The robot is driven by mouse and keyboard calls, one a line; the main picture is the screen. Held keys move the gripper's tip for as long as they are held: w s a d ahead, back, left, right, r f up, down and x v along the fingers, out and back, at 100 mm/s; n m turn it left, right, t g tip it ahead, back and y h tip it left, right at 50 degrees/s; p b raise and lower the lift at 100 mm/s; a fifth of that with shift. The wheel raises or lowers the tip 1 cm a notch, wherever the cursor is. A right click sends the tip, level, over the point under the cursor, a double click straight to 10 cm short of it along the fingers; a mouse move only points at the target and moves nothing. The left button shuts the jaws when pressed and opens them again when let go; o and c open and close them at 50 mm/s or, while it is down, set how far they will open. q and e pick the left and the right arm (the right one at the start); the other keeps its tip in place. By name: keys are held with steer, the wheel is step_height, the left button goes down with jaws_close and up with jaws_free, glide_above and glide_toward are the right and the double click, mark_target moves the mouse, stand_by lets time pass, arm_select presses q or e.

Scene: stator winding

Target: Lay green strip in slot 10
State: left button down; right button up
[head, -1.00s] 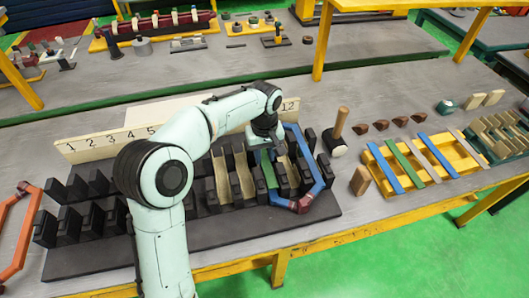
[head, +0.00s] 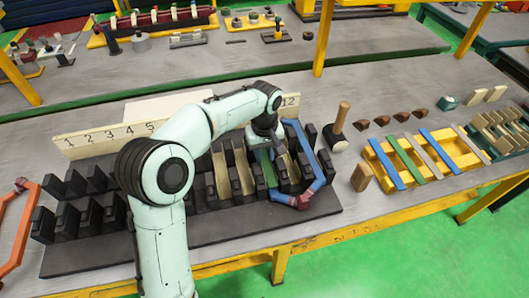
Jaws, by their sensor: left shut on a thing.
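The black stator block (head: 215,228) lies along the front of the bench with two rows of black teeth. My left gripper (head: 264,146) reaches down over its right part and is shut on a green strip (head: 267,172). The strip lies lengthwise between teeth, in line with a slot; whether it touches the slot floor I cannot tell. The number board (head: 100,140) stands behind the block; my arm hides its middle numbers, and only 1 to 5 and 12 read clearly. My right gripper is out of view.
Tan liners (head: 242,170) lie in slots left of the strip. A blue coil (head: 320,160) with dark red ends sits right of it. A mallet (head: 338,128) stands behind. A yellow rack (head: 381,162) holds blue, green and pale strips. An orange coil (head: 14,235) lies far left.

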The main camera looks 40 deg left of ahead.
arm_select(q)
steer(key=shift+f, duration=0.45)
stand_by(0.6)
steer(key=c, duration=0.7)
jaws_free()
steer(key=shift+c, duration=0.2)
steer(key=shift+r, duration=0.15)
steer(key=shift+r+p, duration=0.45)
steer(key=shift+r, duration=0.15)
steer(key=shift+r, duration=0.1)
